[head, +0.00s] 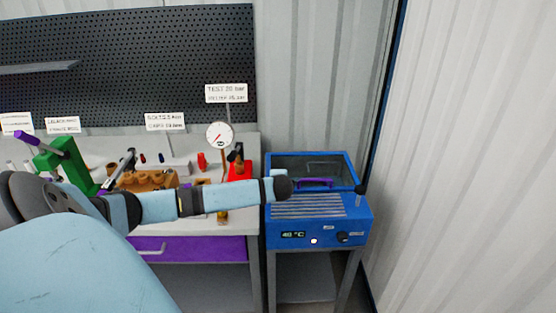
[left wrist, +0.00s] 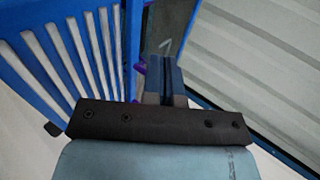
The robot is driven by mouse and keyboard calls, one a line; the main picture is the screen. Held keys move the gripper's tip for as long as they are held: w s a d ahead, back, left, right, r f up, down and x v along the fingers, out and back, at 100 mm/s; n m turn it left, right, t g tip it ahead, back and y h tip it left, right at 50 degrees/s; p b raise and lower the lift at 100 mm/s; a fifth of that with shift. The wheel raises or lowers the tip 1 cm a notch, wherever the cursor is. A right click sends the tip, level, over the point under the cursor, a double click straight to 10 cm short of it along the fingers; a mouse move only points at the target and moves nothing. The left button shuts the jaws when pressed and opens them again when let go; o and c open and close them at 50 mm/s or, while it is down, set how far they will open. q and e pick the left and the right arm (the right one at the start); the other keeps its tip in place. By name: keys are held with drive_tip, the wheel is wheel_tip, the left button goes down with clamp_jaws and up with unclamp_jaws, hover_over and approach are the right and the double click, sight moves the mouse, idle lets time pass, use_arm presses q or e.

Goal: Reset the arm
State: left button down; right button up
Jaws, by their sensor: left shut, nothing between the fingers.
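My left arm reaches in from the left across the workbench. Its dark wrist end overlaps the left side of a blue heated box in the head view, hiding the fingertips there. In the left wrist view the left gripper (left wrist: 165,62) is shut and empty, with its two fingers together. Beyond it are the blue slatted top (left wrist: 60,60) and the dark window of the lid (left wrist: 180,20). A bit of the purple handle shows beside the fingers; whether they touch is unclear. My right gripper is not in view.
The blue box (head: 318,232) has a display, a knob, a purple handle (head: 315,183) and a windowed lid. The bench (head: 210,226) holds a green press (head: 66,160), a brown pump body (head: 148,181), a gauge (head: 219,135) and a red fixture. A corrugated wall stands right.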

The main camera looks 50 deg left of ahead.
use_arm(q)
drive_tip(key=v, duration=0.2)
drive_tip(key=shift+s+d, duration=0.2)
drive_tip(key=shift+d, duration=0.1)
drive_tip(key=shift+s+d+r, duration=0.2)
drive_tip(key=shift+s+d, duration=0.05)
drive_tip(key=shift+d, duration=0.05)
